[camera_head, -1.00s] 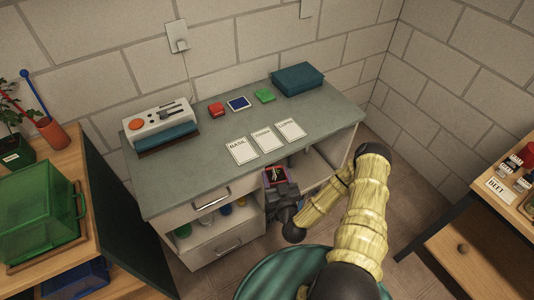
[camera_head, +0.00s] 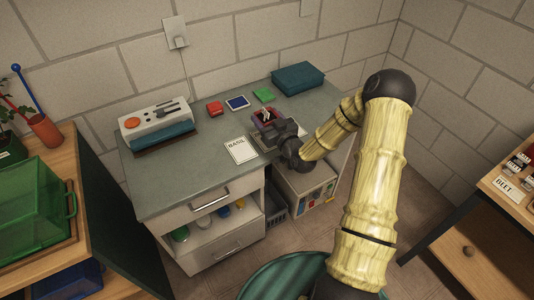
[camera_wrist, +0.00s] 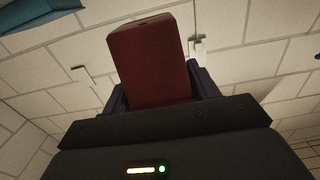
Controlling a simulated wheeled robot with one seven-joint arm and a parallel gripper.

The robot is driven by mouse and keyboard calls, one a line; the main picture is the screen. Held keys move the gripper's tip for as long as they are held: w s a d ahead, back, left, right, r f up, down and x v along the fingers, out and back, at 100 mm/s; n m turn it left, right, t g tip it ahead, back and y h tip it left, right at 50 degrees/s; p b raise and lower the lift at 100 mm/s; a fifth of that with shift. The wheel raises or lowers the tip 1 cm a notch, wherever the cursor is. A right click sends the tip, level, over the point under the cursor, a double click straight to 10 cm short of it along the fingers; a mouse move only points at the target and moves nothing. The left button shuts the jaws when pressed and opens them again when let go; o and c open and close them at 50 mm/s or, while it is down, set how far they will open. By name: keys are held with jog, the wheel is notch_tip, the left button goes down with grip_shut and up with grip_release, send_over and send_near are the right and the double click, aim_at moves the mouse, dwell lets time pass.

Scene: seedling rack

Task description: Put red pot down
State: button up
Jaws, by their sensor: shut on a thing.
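The red pot (camera_head: 264,115) is small and dark red, with something pale and green inside it. It is in my gripper (camera_head: 275,128), over the grey-green counter (camera_head: 180,186). In the wrist view the pot (camera_wrist: 154,60) stands up between the dark jaws (camera_wrist: 160,97), which are shut on it. I cannot tell whether its base touches the counter. The white BASIL card (camera_head: 240,151) lies just left of my gripper. The other two cards are hidden behind my gripper and arm.
A red block (camera_head: 215,108), a blue-framed square (camera_head: 238,103) and a green block (camera_head: 264,95) lie behind the pot. A teal box (camera_head: 298,78) is at the back right. A white device (camera_head: 157,124) stands at the left. The counter's front left is clear.

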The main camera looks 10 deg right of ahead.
jog(key=shift+f+p, duration=0.3)
jog(key=shift+f, duration=2.6)
jog(key=shift+f, duration=0.1)
jog(key=shift+f, duration=1.95)
jog(key=shift+f, duration=0.1)
jog(key=shift+f, duration=0.15)
jog(key=o, duration=1.1)
jog(key=shift+c, duration=0.2)
